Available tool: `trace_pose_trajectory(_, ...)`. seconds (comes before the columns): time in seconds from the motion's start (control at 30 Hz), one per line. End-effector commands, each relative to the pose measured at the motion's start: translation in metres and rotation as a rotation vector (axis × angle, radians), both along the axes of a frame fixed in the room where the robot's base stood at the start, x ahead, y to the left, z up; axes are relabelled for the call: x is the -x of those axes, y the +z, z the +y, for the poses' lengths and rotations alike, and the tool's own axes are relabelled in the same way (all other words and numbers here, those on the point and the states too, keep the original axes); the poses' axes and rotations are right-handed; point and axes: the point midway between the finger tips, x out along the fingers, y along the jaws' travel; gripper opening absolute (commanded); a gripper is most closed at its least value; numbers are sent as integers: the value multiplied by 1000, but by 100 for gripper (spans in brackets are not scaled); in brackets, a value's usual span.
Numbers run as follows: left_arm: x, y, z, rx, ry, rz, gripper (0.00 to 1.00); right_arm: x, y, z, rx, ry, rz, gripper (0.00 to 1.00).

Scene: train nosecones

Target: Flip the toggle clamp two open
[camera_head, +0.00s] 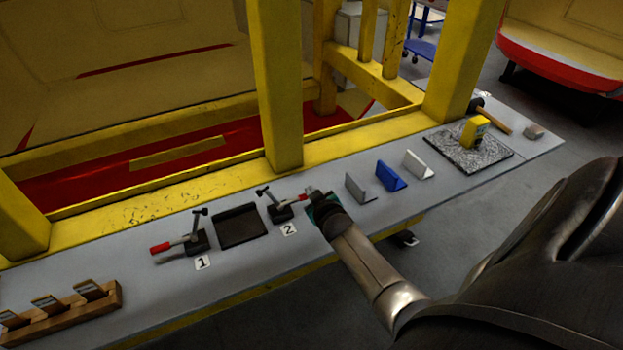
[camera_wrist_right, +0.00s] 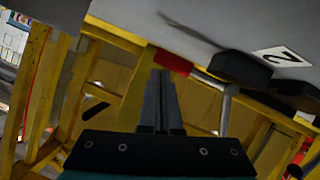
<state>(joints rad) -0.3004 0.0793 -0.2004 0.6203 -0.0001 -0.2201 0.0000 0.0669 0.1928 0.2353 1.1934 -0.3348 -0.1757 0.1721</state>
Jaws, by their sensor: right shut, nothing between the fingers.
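Toggle clamp two (camera_head: 281,211) stands on the grey bench behind the label "2" (camera_head: 289,230). Its red handle (camera_head: 304,197) points right, toward my right gripper (camera_head: 314,194). In the right wrist view, my right gripper's fingers (camera_wrist_right: 162,75) are closed together with nothing between them. The tips are right by the red handle (camera_wrist_right: 172,62); I cannot tell whether they touch it. The clamp's dark base (camera_wrist_right: 240,70) and the label (camera_wrist_right: 281,57) are to the right in that view. My left gripper is not in view.
Toggle clamp one (camera_head: 197,240) with its red handle is to the left, past a black tray (camera_head: 240,226). Blue (camera_head: 390,176) and grey angled plates stand to the right. A yellow post (camera_head: 275,80) rises behind the clamps. A wooden holder (camera_head: 70,314) is at front left.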

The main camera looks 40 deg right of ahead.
Motion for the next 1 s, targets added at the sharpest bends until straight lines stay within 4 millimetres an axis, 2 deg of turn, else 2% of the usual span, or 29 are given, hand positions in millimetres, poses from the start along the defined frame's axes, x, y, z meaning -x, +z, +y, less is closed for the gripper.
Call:
trace_pose_trajectory(0.27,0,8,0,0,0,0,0,-2,9,-1,0,0,0,0)
trace_pose_trajectory(0.57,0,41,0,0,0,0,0,-11,48,-4,1,1,-1,0)
trace_pose_trajectory(0.67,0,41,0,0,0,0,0,6,47,0,0,2,3,0)
trace_pose_trajectory(1.0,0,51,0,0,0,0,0,49,68,10,0,1,1,0)
